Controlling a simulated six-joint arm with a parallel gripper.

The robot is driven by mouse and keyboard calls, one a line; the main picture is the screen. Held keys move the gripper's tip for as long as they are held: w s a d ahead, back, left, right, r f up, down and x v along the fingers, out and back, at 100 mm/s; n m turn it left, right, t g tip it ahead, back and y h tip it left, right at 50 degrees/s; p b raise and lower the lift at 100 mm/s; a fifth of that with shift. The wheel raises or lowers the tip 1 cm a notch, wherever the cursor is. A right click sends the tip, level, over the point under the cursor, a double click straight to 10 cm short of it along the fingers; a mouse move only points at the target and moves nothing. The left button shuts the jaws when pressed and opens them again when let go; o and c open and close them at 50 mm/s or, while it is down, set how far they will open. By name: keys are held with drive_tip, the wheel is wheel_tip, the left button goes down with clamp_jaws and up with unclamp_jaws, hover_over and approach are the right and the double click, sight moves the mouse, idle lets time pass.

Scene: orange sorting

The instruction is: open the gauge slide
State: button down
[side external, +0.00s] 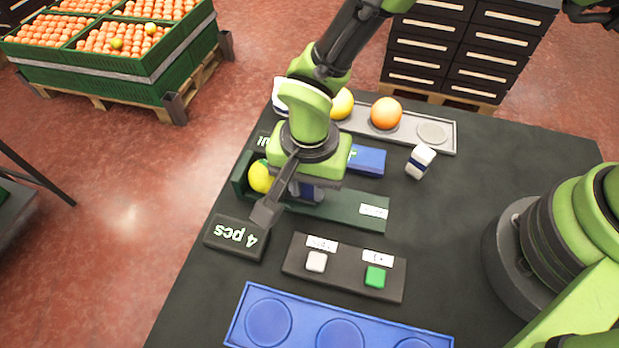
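A long dark green gauge (345,207) lies across the left-middle of the black table, with a white label near its right end. A yellow fruit (260,177) sits at its left end, partly behind my gripper. My gripper (306,190) points down over the middle of the gauge. A grey-blue part shows just under it; I cannot tell whether this is the slide or the fingers. The fingertips and any contact with the slide are hidden, so I cannot tell whether my gripper is open or shut.
A grey tray (447,146) behind holds a yellow fruit (342,103) and an orange (386,113). A blue block (367,160) and small white box (420,161) stand nearby.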

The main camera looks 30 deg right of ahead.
sight(349, 206)
drive_tip(key=shift+s+d, duration=2.2)
drive_tip(key=shift+d, duration=0.05)
drive_tip(key=c, duration=1.2)
unclamp_jaws()
drive_tip(key=shift+c, duration=0.2)
drive_tip(key=shift+a+r, duration=0.1)
drive_tip(key=shift+r, duration=0.1)
wheel_tip(349, 206, up, 10)
drive_tip(key=shift+f, duration=0.2)
